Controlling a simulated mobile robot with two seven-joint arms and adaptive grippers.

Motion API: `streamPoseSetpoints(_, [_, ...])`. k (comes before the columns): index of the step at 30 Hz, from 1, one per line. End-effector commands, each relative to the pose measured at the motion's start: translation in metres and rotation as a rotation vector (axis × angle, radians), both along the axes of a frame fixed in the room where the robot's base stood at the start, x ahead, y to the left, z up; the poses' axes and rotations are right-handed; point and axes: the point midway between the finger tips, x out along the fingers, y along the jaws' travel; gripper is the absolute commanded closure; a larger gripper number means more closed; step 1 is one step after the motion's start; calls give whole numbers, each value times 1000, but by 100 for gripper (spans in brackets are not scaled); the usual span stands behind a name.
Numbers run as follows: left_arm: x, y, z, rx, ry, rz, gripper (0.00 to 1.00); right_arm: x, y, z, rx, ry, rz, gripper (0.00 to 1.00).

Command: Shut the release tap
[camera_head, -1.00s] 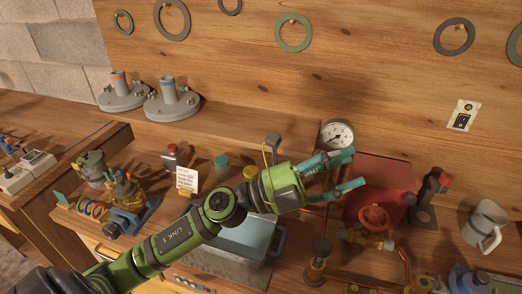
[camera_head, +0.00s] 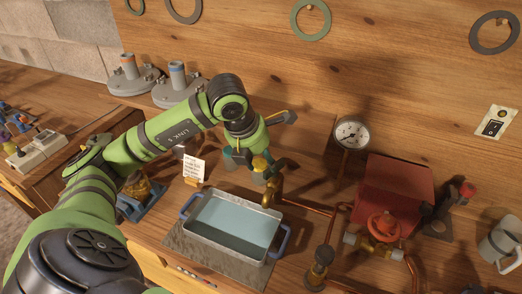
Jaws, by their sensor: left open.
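A brass tap (camera_head: 275,187) sits at the left end of a copper pipe, above the far right corner of a metal tray of bluish liquid (camera_head: 232,224); I take it for the release tap. My left gripper (camera_head: 264,168) points down just behind and above the tap. It is open, but its fingers are partly hidden among small jars and behind the tap. I cannot tell whether it touches the tap. The tap's handle is not clear to see. My right gripper is not in view.
A pressure gauge (camera_head: 350,133), a red handwheel valve (camera_head: 384,226), a brass fitting (camera_head: 320,262) and copper pipes crowd the right side. A written card (camera_head: 194,168) stands left of my gripper. Two grey flanged lids (camera_head: 180,86) sit on the shelf behind.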

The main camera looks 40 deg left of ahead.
Motion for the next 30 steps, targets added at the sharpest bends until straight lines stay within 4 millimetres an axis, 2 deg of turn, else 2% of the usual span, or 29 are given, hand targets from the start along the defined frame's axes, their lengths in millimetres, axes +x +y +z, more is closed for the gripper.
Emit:
streamPoseSetpoints(9, [16,-3,-37,-4,2,-3,50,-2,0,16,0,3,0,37])
streamPoseSetpoints(20, [18,-3,-44,-2,-1,-3,50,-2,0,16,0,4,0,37])
streamPoseSetpoints(24, [18,-3,-44,-3,-1,-3,100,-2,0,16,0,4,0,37])
streamPoseSetpoints(30, [18,-3,-44,-2,-1,-8,100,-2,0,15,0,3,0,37])
